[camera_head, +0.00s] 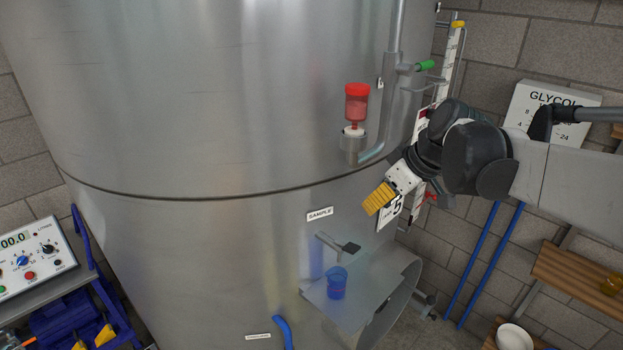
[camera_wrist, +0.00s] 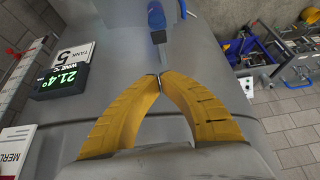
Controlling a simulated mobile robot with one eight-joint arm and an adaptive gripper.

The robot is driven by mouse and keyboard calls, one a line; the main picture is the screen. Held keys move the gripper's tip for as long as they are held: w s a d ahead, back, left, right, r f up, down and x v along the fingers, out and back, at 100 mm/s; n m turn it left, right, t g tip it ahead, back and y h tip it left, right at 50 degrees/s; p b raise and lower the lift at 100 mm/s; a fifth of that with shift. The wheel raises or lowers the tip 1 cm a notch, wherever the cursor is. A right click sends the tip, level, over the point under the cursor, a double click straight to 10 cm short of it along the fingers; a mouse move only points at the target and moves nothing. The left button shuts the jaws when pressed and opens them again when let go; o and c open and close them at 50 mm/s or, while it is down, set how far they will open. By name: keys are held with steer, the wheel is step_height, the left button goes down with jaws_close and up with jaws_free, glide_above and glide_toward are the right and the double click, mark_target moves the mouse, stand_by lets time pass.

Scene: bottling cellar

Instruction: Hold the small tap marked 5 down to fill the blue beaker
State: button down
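The small tap (camera_head: 338,246) sticks out of the steel tank under a SAMPLE label and has a dark lever. The blue beaker (camera_head: 336,283) stands upright on a small shelf (camera_head: 365,303) below the tap. The number 5 is on a plate (camera_head: 394,208) behind my gripper; it also shows in the wrist view (camera_wrist: 67,57). My gripper (camera_head: 371,211) is above and right of the tap, apart from it. Its yellow fingertips meet with nothing seen between them in the wrist view (camera_wrist: 160,76).
A red-capped vessel (camera_head: 356,105) and pipe (camera_head: 392,80) are fixed to the tank above my gripper. A round hatch (camera_head: 402,300) juts out beside the shelf. A blue handle (camera_head: 283,332) is lower left. A control box (camera_head: 35,258) stands far left.

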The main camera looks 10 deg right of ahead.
steer(key=shift+f, duration=0.15)
glide_above(359, 248)
steer(key=w+a, duration=0.2)
steer(key=w, duration=0.1)
steer(key=f, duration=0.8)
steer(key=shift+s+d+f+p, duration=0.1)
steer(key=shift+s+f+p, duration=0.15)
steer(key=shift+f+p, duration=0.15)
steer(key=shift+s+d+f, duration=0.1)
steer(key=shift+s+f, duration=0.05)
steer(key=shift+f, duration=0.45)
steer(key=shift+s+d+f, duration=0.1)
steer(key=shift+s+f, duration=0.05)
steer(key=shift+f, duration=0.4)
steer(key=shift+s+d+f, duration=0.1)
steer(key=shift+s+f, duration=0.05)
steer(key=shift+f, duration=0.45)
steer(key=shift+s, duration=0.1)
